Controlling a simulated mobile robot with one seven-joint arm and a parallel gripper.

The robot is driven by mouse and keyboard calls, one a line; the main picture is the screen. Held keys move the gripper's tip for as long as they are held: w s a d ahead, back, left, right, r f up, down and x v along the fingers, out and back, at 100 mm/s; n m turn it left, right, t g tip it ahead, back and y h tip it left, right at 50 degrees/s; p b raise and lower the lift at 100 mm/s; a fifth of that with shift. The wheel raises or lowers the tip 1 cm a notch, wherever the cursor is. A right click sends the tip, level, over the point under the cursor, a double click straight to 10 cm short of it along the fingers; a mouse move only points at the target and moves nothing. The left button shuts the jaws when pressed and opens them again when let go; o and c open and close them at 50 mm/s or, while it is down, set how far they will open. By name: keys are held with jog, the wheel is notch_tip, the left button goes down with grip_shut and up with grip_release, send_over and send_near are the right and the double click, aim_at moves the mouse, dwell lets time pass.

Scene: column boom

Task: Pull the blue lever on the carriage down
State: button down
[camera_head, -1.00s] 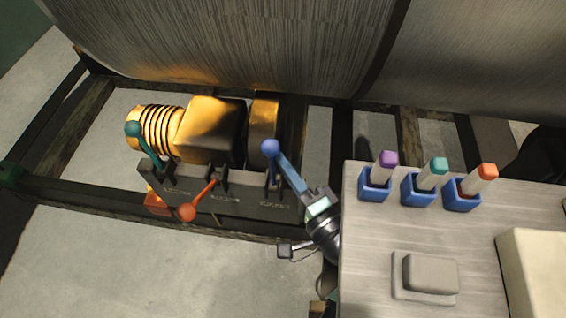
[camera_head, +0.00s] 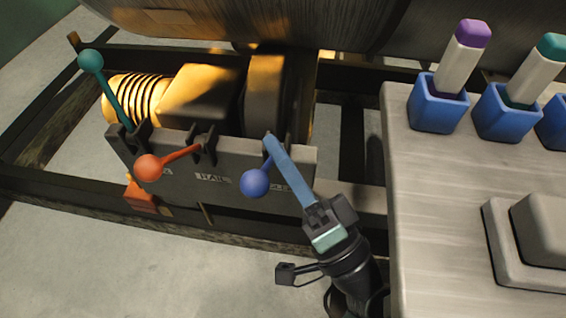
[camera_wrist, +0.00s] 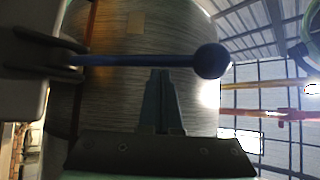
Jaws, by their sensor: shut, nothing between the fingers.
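The blue lever has a round blue ball (camera_head: 255,183) and hangs below its pivot on the dark carriage (camera_head: 232,180), tilted down to the left. In the wrist view its blue rod (camera_wrist: 135,60) runs across from the pivot at left to the ball at right. My gripper (camera_head: 269,139) is shut and empty, its fingertips beside the upper rod near the pivot. In the wrist view the closed fingertips (camera_wrist: 160,74) lie next to the rod's middle; I cannot tell whether they touch. The fingers partly cover the rod in the head view.
A teal lever (camera_head: 90,61) stands up and an orange lever (camera_head: 148,168) points down left on the same carriage. A bench (camera_head: 430,215) with blue holders (camera_head: 437,105) stands close to the right of my arm. A large roll (camera_head: 240,22) lies behind. Open floor is at front left.

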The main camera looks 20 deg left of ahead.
jog(key=n+y+b, duration=0.1)
jog(key=b, duration=0.1)
jog(key=s+f+n+g+y+b, duration=0.1)
jog(key=b, duration=0.1)
jog(key=f+n+g+b, duration=0.1)
jog(key=b, duration=0.2)
jog(key=shift+s+d+n+y, duration=0.3)
jog(key=shift+s+n+y, duration=0.1)
jog(key=shift+s+b, duration=0.1)
jog(key=shift+b, duration=0.2)
jog(key=shift+g, duration=0.3)
notch_tip(320, 180, up, 4)
jog(key=w+p, duration=0.2)
jog(key=w, duration=0.1)
jog(key=v, duration=1.1)
jog(key=shift+a+f+p, duration=0.2)
jog(key=shift+a+p, duration=0.05)
jog(key=shift+p, duration=0.2)
jog(key=shift+s, duration=0.15)
